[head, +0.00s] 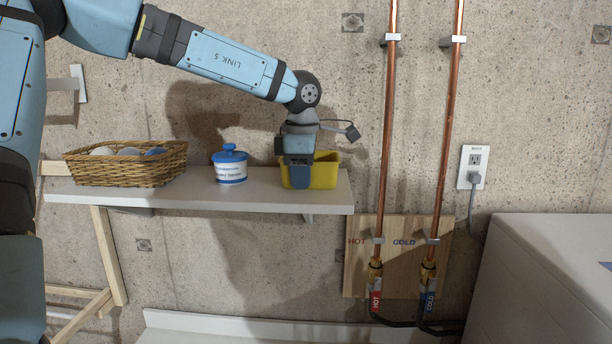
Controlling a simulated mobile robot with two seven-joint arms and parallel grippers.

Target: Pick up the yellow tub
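The yellow tub (325,174) stands near the right end of the grey wall shelf (240,197). It is a small open-topped container. My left gripper (299,176) points down at the tub's left part, in front of or over its near wall, and hides some of it. One broad blue-grey finger shows; the other finger is not visible, so I cannot tell whether the gripper is open or shut on the wall. The tub appears to rest on the shelf. My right gripper is not in view.
A white jar with a blue lid (230,168) stands left of the tub. A wicker basket (125,166) with rounded items is farther left. Copper pipes (388,130) run up the concrete wall to the right. A white appliance (550,275) stands at lower right.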

